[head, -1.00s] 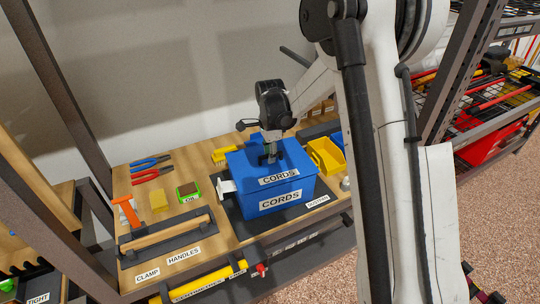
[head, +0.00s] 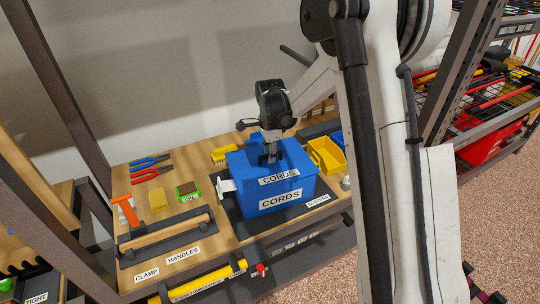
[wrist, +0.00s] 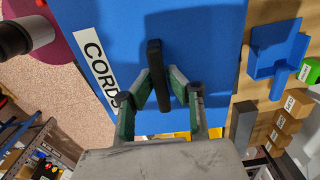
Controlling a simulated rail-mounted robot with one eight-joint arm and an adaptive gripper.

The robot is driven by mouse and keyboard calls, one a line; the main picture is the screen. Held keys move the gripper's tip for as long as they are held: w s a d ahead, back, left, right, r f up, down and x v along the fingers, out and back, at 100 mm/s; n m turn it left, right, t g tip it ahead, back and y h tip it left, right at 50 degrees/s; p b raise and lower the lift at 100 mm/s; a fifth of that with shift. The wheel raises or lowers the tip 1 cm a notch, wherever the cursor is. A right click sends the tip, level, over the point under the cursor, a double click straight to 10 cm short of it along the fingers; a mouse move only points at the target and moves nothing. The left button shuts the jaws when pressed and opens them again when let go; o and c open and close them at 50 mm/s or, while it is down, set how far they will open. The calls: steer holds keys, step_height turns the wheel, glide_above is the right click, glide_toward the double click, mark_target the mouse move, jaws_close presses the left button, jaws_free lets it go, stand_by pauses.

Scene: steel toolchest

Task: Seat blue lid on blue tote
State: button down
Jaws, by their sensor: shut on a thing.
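The blue tote (head: 250,205) with a CORDS label stands on a dark mat on the wooden bench. The blue lid (head: 243,165), also labelled CORDS, lies over the tote's top and looks level; whether its rim is fully down I cannot tell. My gripper (head: 270,157) is above the lid's middle, shut on its dark handle. In the wrist view the lid (wrist: 205,40) fills the middle, and the black handle (wrist: 157,75) stands between my fingertips. The tote's inside is hidden.
A yellow bin (head: 326,154) stands right of the tote. A white bracket-like piece (head: 226,186) sits at its left side. Left are a green-edged sponge (head: 188,192), a yellow block (head: 157,200), an orange clamp (head: 127,210) and a handle (head: 165,233). A blue dustpan (wrist: 275,50) shows in the wrist view.

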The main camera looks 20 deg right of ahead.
steer(key=shift+f+b, duration=0.2)
steer(key=shift+b, duration=0.15)
stand_by(0.5)
steer(key=c, duration=1.1)
jaws_free()
steer(key=shift+o, duration=0.2)
steer(key=shift+r, duration=0.1)
steer(key=shift+r+p, duration=1.7)
steer(key=shift+r, duration=2.2)
